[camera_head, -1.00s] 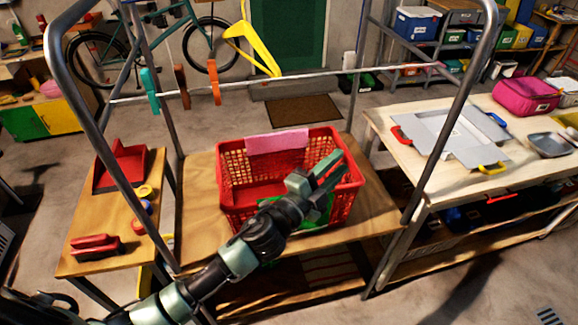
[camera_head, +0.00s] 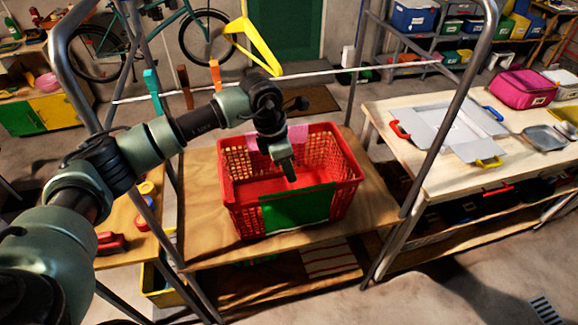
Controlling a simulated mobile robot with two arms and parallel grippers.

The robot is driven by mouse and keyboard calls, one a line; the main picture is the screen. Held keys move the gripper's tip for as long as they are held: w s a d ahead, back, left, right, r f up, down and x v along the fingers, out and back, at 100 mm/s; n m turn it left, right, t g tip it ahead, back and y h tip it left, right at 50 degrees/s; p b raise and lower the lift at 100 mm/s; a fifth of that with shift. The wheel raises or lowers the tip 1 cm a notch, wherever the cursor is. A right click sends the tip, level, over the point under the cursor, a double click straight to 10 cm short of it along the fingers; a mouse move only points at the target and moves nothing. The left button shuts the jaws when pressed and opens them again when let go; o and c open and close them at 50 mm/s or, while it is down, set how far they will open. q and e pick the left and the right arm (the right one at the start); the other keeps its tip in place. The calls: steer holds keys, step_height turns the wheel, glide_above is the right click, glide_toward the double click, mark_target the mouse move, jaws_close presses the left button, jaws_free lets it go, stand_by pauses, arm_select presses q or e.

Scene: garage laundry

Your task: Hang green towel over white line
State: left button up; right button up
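The green towel (camera_head: 298,209) lies as a flat green patch at the front wall of the red basket (camera_head: 348,180). I cannot tell how much of it hangs inside or outside. The white line (camera_head: 345,70) runs across the metal frame, above and behind the basket. My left gripper (camera_head: 290,172) points down over the basket's middle, just behind and above the towel, apparently apart from it. Its fingers overlap edge-on, so their opening cannot be judged. My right gripper is not in view.
Teal (camera_head: 153,91), brown (camera_head: 184,83) and orange (camera_head: 215,74) pegs sit on the line's left part. A yellow hanger (camera_head: 255,48) hangs nearby. A pink cloth (camera_head: 297,136) is on the basket's back rim. The metal frame's bars (camera_head: 440,130) stand on both sides.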

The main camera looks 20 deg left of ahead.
mark_target(298, 190)
arm_select(q)
steer(key=b+x, duration=0.5)
steer(key=x, duration=0.4)
steer(key=shift+d+f+b, duration=0.15)
steer(key=shift+b, duration=0.2)
steer(key=shift+w+d+f+b, duration=0.2)
steer(key=shift+f+b, duration=0.45)
jaws_close()
steer(key=shift+r, duration=0.15)
